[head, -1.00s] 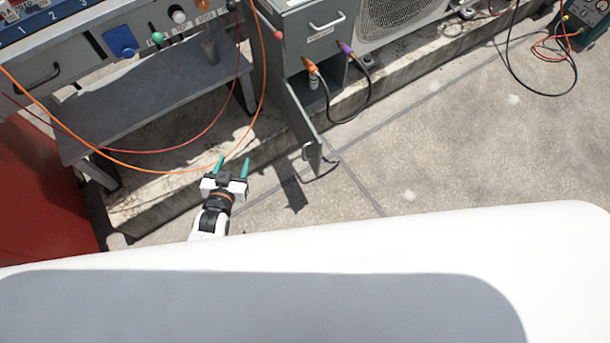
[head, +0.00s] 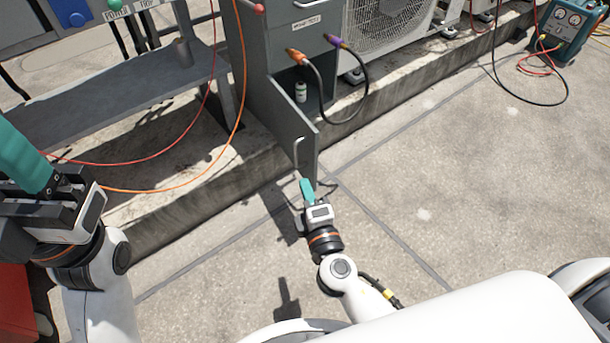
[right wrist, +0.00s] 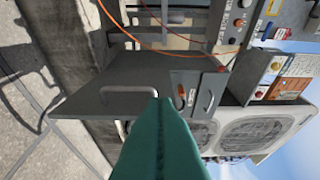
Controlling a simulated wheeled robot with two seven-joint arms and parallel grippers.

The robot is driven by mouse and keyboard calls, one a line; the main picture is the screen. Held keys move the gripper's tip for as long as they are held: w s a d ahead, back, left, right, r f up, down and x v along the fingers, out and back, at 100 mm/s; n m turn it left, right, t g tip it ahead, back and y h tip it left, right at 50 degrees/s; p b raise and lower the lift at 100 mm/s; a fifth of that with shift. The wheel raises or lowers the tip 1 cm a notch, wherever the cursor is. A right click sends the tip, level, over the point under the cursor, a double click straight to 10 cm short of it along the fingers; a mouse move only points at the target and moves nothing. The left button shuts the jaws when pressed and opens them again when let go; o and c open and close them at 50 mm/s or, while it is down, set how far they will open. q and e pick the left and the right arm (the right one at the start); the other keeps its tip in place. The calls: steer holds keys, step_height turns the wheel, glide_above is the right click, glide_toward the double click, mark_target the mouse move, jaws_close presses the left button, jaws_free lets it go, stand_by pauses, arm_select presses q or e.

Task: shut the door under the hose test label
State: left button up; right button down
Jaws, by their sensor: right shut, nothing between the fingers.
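The grey door (head: 283,125) of the cabinet under the small white label (head: 306,22) stands wide open, swung out toward me. The label's text is too small to read surely. The door's bar handle (head: 297,152) is near its free edge; the door (right wrist: 75,95) and handle (right wrist: 125,91) also show in the right wrist view. My right gripper (head: 307,189) is shut and empty, its teal fingertips close to the handle and free edge. Whether they touch is unclear. My left gripper (head: 25,160) is at the far left, away from the door, its fingers partly cut off.
Inside the cabinet stands a small bottle (head: 300,92). An orange-ended hose (head: 322,85) loops out in front of the opening. An orange cable (head: 240,95) hangs left of the door. A concrete kerb (head: 385,115) runs below.

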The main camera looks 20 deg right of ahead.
mark_target(312, 151)
steer(key=w+d, duration=0.1)
steer(key=w, duration=0.2)
steer(key=w+d, duration=0.2)
steer(key=w, duration=0.2)
steer(key=w+d, duration=0.1)
steer(key=w, duration=0.2)
steer(key=shift+w+d+b, duration=0.2)
steer(key=shift+w+b, duration=0.05)
steer(key=shift+b, duration=0.05)
steer(key=shift+d, duration=0.1)
